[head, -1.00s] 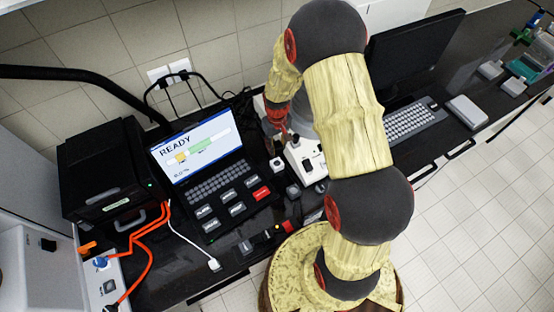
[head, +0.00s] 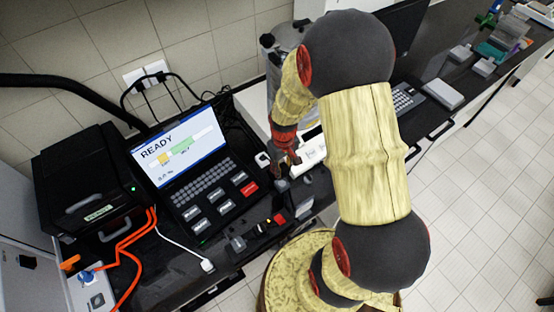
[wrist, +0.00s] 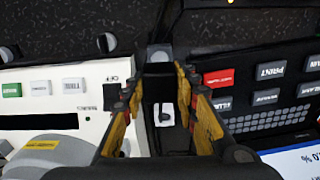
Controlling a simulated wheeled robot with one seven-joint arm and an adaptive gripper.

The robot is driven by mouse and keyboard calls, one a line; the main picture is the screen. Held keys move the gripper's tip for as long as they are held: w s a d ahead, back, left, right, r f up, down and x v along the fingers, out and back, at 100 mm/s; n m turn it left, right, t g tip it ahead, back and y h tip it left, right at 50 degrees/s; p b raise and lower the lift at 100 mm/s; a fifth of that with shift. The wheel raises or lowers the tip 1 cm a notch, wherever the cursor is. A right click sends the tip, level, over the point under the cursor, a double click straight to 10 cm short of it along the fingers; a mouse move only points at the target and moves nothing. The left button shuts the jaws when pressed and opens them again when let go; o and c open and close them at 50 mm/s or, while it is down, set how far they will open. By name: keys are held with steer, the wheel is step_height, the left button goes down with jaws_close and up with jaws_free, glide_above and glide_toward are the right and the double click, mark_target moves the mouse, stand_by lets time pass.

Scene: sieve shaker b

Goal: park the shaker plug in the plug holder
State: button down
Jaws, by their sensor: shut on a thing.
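In the wrist view my gripper (wrist: 160,82) has its two yellow-and-black fingers close around a dark, grey-topped piece (wrist: 160,54) at the tips. It is probably the shaker plug, but its shape is mostly hidden. In the head view my gripper (head: 293,158) points down at the white control unit (head: 311,153), and the held piece cannot be made out. A small white fitting with a dark centre (wrist: 164,114) shows between the fingers, below them. I cannot clearly single out the plug holder.
A black laptop-like console (head: 210,183) reading READY stands left of my gripper. Small dark and red parts (head: 263,230) lie along the bench front. A loose white cable end (head: 207,265) and orange cables (head: 133,240) are further left. A keyboard (head: 405,98) is right.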

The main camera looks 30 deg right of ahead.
mark_target(283, 167)
steer(key=shift+s, duration=0.1)
steer(key=shift+f, duration=0.1)
stand_by(0.3)
steer(key=shift+f+b, duration=2.05)
steer(key=shift+f, duration=0.8)
steer(key=shift+f+b, duration=0.35)
steer(key=shift+f, duration=0.15)
steer(key=c, duration=1.4)
jaws_free()
steer(key=shift+o, duration=0.5)
step_height(283, 167, up, 12)
steer(key=shift+r, duration=0.1)
